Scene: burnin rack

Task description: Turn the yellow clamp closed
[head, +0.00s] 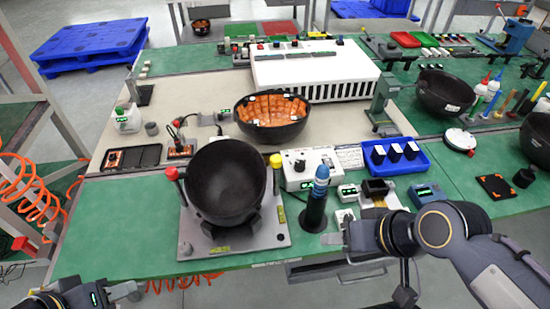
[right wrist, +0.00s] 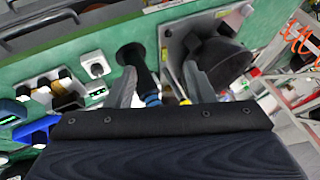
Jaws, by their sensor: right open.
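The yellow clamp (head: 276,161) is a yellow-topped post at the right rim of a black bowl (head: 228,180), which is held in a fixture on a grey plate (head: 200,240).
A red-topped clamp (head: 171,174) stands at the bowl's left. A black and blue upright tool (head: 317,203) stands between the fixture and my right gripper. A white control box (head: 309,169) and blue tray (head: 396,166) are behind. A bowl of orange parts (head: 272,134) is further back.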

